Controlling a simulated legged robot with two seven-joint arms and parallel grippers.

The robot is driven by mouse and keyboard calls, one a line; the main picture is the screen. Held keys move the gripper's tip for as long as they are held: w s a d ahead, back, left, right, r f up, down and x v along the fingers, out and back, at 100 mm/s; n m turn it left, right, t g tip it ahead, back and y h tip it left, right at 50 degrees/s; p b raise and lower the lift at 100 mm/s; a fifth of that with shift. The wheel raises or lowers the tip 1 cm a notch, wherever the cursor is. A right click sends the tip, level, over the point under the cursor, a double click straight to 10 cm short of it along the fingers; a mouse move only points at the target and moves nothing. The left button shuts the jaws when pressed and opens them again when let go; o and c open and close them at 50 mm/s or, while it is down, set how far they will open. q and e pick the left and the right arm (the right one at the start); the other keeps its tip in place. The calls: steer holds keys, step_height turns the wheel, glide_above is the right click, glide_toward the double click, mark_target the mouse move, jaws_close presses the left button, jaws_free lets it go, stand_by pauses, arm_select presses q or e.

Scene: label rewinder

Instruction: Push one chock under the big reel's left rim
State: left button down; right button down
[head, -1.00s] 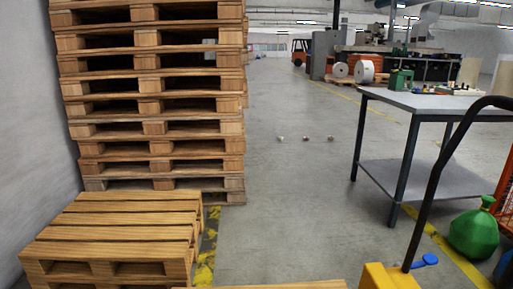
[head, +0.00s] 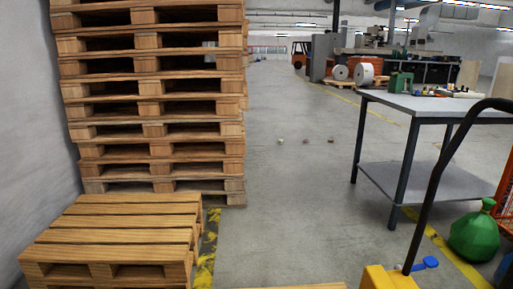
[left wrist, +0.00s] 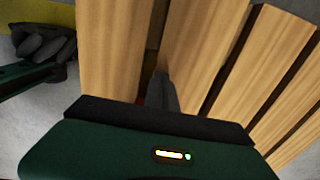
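A large white reel (head: 364,74) stands far off by the machines, with a smaller white reel (head: 340,72) left of it. I cannot make out a chock at either rim. Three tiny objects (head: 306,141) lie in a row on the far floor, too small to identify. No gripper shows in the head view. In the left wrist view my left gripper (left wrist: 161,88) has its dark fingers close together over wooden slats, with nothing seen between them. Dark gripper fingers (left wrist: 42,40), apparently my right ones, show at the upper left; their opening is unclear.
A tall pallet stack (head: 155,100) and a low pallet stack (head: 115,235) stand at left. A grey table (head: 440,104) with small items is at right. A green container (head: 474,236) and a yellow cart part with a black handle (head: 432,190) are near. Open floor runs between.

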arm_select(q)
steer(key=shift+w+d+p, duration=0.2)
steer(key=shift+d+p, duration=0.2)
steer(key=shift+d, duration=3.65)
steer(key=shift+a+r+p, duration=0.4)
steer(key=shift+a+p, duration=0.1)
steer(key=shift+a, duration=0.1)
steer(key=shift+a+r+p, duration=0.35)
steer(key=shift+a+p, duration=0.15)
steer(key=shift+a, duration=0.1)
steer(key=shift+s+a+r+p, duration=0.1)
steer(key=shift+a+r+p, duration=0.15)
steer(key=shift+a, duration=0.2)
steer(key=shift+a+r+p, duration=0.1)
steer(key=shift+a+p, duration=0.15)
steer(key=shift+a, duration=0.2)
step_height(320, 180, up, 8)
steer(key=p, duration=0.7)
steer(key=shift+f, duration=0.1)
